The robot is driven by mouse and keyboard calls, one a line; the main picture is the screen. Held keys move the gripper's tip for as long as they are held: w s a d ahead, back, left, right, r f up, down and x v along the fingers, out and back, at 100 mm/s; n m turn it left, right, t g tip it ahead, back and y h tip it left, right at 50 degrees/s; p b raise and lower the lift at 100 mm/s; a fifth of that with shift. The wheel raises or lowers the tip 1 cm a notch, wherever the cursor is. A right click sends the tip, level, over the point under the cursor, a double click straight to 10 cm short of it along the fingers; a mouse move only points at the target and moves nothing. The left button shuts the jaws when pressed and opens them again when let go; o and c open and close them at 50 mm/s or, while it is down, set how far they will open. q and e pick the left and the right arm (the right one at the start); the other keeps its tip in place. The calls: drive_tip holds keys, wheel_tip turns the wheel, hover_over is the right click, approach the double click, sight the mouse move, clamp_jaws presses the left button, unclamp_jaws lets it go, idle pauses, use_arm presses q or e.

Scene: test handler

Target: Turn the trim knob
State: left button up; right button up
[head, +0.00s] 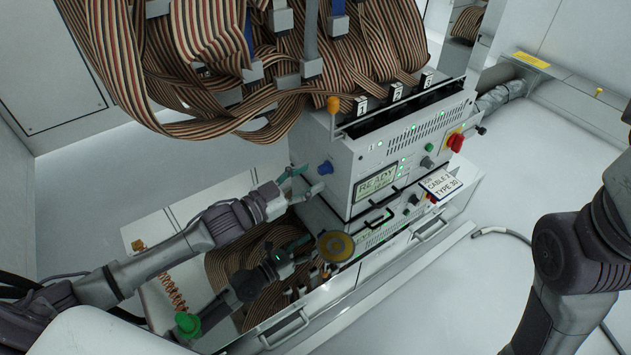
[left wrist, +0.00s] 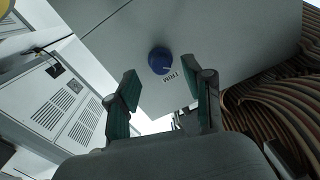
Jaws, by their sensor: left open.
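The blue knob (head: 325,168) sticks out of the left side wall of the grey tester box (head: 340,190). In the left wrist view the round blue knob (left wrist: 160,60) has a small white label beside it, and it lies beyond the fingertips, in line with the gap between them. My left gripper (head: 304,182) is open, with its fingers just short of the knob. Its two green-padded fingers (left wrist: 165,88) are apart and nothing is between them. My right arm (head: 580,250) comes in at the right edge; its gripper is out of view.
Striped ribbon cables (head: 200,70) hang over the box, and more lie coiled in the open drawer below. A yellow disc (head: 335,246) and a dark device with a green end (head: 187,323) are below my left arm. The white floor at right is mostly clear.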

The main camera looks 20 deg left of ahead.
sight(324, 169)
use_arm(q)
drive_tip(key=shift+b+x, duration=0.4)
drive_tip(key=shift+x, duration=0.95)
clamp_jaws()
